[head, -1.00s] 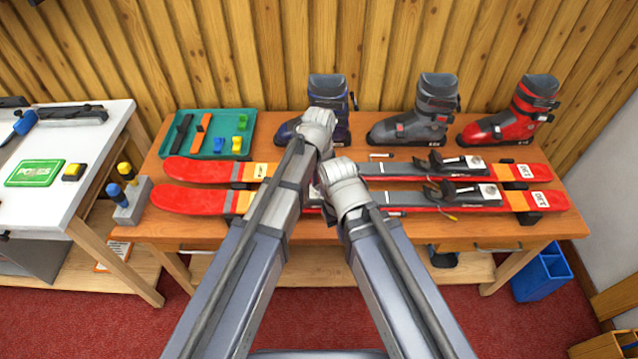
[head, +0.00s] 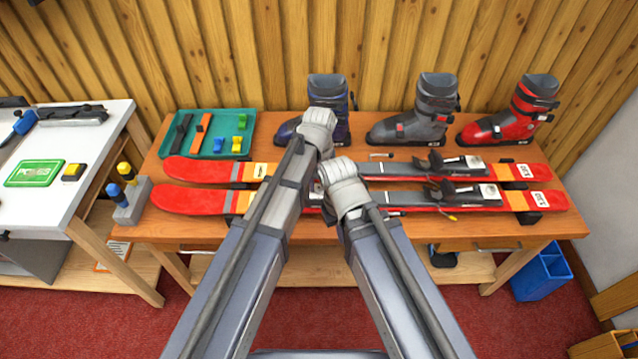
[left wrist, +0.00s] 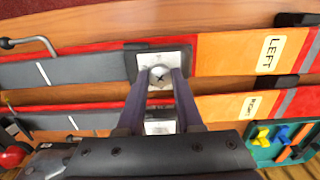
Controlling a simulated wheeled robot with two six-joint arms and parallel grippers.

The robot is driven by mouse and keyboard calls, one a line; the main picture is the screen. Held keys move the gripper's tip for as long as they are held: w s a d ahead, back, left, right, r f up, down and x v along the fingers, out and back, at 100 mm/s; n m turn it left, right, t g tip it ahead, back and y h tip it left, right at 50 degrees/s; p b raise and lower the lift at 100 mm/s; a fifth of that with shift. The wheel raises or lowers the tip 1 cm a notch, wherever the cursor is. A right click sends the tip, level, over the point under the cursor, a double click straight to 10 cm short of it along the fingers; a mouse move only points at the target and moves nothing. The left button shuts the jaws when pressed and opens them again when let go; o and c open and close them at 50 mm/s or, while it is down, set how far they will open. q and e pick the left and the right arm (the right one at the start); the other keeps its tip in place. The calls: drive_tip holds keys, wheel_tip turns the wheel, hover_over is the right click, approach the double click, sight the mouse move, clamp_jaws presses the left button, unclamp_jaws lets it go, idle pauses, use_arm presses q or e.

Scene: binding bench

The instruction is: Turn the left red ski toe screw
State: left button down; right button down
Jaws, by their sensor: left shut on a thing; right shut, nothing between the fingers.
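Two red skis lie side by side on the wooden bench. The nearer one, the left ski (head: 190,200), carries a LEFT label (left wrist: 271,55) in the left wrist view. On it a pale toe plate (left wrist: 146,62) holds a cross-slot screw (left wrist: 159,74). My left gripper (left wrist: 160,80) is shut on this screw, one finger at each side of its head. In the head view my left gripper (head: 318,120) hides the screw and its own fingertips. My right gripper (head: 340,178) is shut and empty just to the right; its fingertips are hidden.
The other red ski (head: 200,168) lies behind, close by. A teal tray (head: 246,118) with coloured parts is at the back left. Dark blue, grey (head: 405,128) and red boots stand along the back. A screwdriver block (head: 132,205) stands at the bench's left end.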

sight(319, 187)
use_arm(q)
drive_tip(key=n, duration=0.3)
drive_tip(key=shift+n, duration=2.4)
drive_tip(key=c, duration=0.6)
unclamp_jaws()
drive_tip(key=shift+o, duration=0.2)
drive_tip(key=shift+r, duration=0.15)
wheel_tip(319, 187, up, 8)
drive_tip(key=p, duration=0.8)
drive_tip(key=shift+f, duration=0.2)
